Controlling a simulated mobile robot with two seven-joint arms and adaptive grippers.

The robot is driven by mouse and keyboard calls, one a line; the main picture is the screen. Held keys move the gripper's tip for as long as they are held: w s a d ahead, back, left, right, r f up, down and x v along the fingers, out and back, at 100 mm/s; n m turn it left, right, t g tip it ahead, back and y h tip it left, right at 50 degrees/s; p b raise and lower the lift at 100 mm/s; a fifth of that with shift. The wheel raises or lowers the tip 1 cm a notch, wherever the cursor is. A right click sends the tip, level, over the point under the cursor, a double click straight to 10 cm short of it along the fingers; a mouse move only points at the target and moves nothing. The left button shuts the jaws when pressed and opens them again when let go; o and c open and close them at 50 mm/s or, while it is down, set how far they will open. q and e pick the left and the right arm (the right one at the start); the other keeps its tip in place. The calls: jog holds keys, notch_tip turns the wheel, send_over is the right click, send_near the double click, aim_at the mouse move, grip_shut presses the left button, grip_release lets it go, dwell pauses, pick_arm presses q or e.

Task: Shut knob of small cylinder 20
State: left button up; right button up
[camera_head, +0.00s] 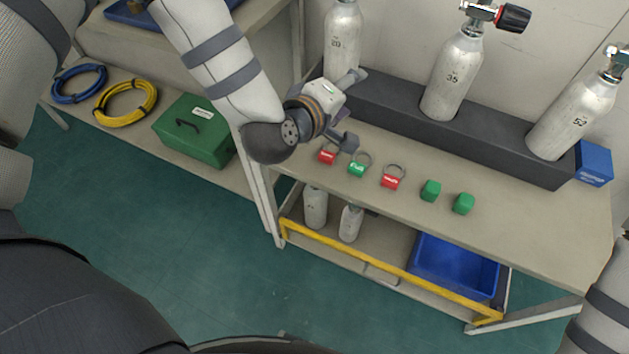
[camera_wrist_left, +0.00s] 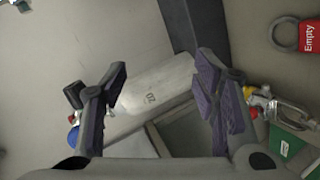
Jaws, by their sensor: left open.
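Small cylinder 20 (camera_head: 342,45) is a pale grey bottle standing at the back of the bench, its top cut off by the head view's upper edge. In the left wrist view cylinder 20 (camera_wrist_left: 165,82) lies across the picture between my fingers, some way beyond them. Its valve end points left, behind one finger. I cannot make out its knob clearly. My left gripper (camera_head: 352,110) is open and empty, in front of the cylinder and above the bench; its two fingers also frame the left wrist view (camera_wrist_left: 158,98). My right gripper is out of view.
Cylinder 35 (camera_head: 452,80) and cylinder 52 (camera_head: 568,118) stand along the dark rack (camera_head: 500,153). A blue box (camera_head: 593,163) sits at the right end.

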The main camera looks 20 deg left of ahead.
pick_arm(q)
jog(key=s+f+m+g, duration=0.4)
jog(key=s+f+g, duration=0.1)
jog(key=s+f, duration=0.7)
jog(key=shift+s+a+f+m+g, duration=0.25)
jog(key=shift+s+f+m+g, duration=0.15)
jog(key=shift+f, duration=0.35)
jog(key=shift+w, duration=0.1)
